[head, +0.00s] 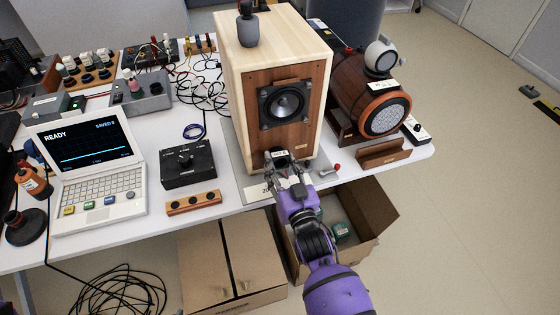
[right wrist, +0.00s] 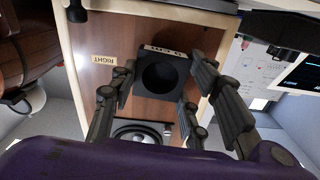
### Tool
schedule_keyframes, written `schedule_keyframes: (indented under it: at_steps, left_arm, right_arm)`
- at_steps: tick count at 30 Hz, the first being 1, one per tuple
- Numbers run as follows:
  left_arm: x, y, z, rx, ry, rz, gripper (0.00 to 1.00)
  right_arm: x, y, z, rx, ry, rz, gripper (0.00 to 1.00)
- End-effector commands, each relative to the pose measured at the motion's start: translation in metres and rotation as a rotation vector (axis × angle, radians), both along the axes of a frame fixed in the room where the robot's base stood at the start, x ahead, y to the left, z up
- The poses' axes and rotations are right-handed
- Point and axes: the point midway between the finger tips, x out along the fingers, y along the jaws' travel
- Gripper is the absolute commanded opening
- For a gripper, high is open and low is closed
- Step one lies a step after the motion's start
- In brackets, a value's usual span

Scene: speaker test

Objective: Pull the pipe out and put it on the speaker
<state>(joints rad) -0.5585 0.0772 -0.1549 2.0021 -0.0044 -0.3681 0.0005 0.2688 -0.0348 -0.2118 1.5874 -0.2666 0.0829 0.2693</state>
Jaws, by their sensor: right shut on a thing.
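The speaker (head: 262,130) is a tall wooden box with pale sides and a brown front, standing upright near the table's front edge. Its round driver (head: 284,102) faces me. The black pipe (right wrist: 163,75), with a square flange and a round hole, sits low on the speaker front. Its flange also shows in the head view (head: 281,154), partly hidden by my right gripper. My right gripper (head: 283,168) is shut on the pipe at the flange, its fingers on both sides of it in the right wrist view. My left gripper is not in view.
A dark grey object (head: 248,30) stands on the speaker top; the rest of that top is bare. A brown barrel-shaped speaker (head: 350,90) stands at right. A black box (head: 187,165) and laptop-like device (head: 90,155) are at left.

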Motion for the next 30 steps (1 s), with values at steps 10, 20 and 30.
schedule_keyframes:
  at_steps: [10,20,30]
  left_arm:
    - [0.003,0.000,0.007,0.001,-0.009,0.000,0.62]
    - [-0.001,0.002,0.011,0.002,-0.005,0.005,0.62]
    - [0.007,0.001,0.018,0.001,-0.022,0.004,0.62]
  right_arm:
    - [-0.013,-0.005,0.001,-0.001,-0.001,-0.001,0.14]
    - [-0.026,-0.009,0.001,-0.001,0.000,-0.001,0.14]
    - [-0.039,-0.013,0.001,-0.001,-0.001,0.000,0.14]
